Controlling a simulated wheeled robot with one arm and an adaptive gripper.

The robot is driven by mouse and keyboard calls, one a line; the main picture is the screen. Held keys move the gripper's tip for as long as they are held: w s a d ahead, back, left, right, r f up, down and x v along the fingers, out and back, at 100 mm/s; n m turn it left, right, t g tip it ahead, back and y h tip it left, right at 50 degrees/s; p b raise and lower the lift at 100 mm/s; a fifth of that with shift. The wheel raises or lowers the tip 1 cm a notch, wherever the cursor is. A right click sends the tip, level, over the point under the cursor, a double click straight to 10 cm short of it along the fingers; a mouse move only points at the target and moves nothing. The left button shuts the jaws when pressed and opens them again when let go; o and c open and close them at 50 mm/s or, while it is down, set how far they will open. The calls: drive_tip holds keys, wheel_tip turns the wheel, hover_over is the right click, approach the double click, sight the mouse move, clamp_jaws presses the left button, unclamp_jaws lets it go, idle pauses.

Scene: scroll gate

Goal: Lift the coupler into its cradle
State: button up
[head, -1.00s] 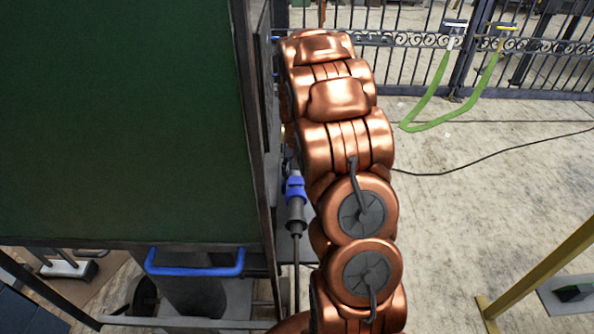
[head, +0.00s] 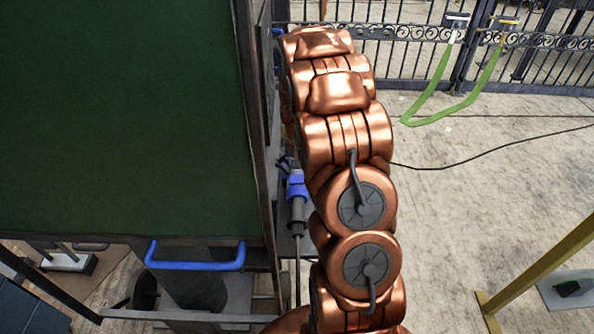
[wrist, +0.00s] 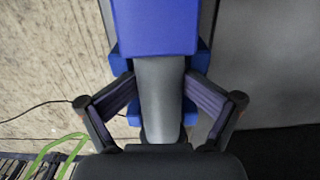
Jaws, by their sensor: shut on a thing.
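The coupler (wrist: 160,95) fills the middle of the wrist view, with a grey barrel and a large blue block at its top. In the head view the coupler (head: 296,192) shows as a blue collar on a dark grey body, upright, with a cable hanging below it. My gripper (wrist: 161,88) is shut on the coupler's barrel, one finger on each side. In the head view my copper arm hides the gripper. I cannot make out the cradle for certain in either view.
A dark green panel (head: 120,120) in a dark frame stands close left of the coupler and arm. A blue handle (head: 195,262) is below it. Concrete floor (head: 450,220) is open at right. A black gate (head: 400,50) with green straps (head: 440,105) stands behind.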

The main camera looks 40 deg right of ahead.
drive_tip(key=shift+o, duration=0.7)
drive_tip(key=shift+w+d+f, duration=0.1)
drive_tip(key=shift+f, duration=0.45)
drive_tip(key=o, duration=1.5)
drive_tip(key=shift+o, duration=0.2)
drive_tip(key=r, duration=1.2)
drive_tip(key=shift+w+d, duration=0.2)
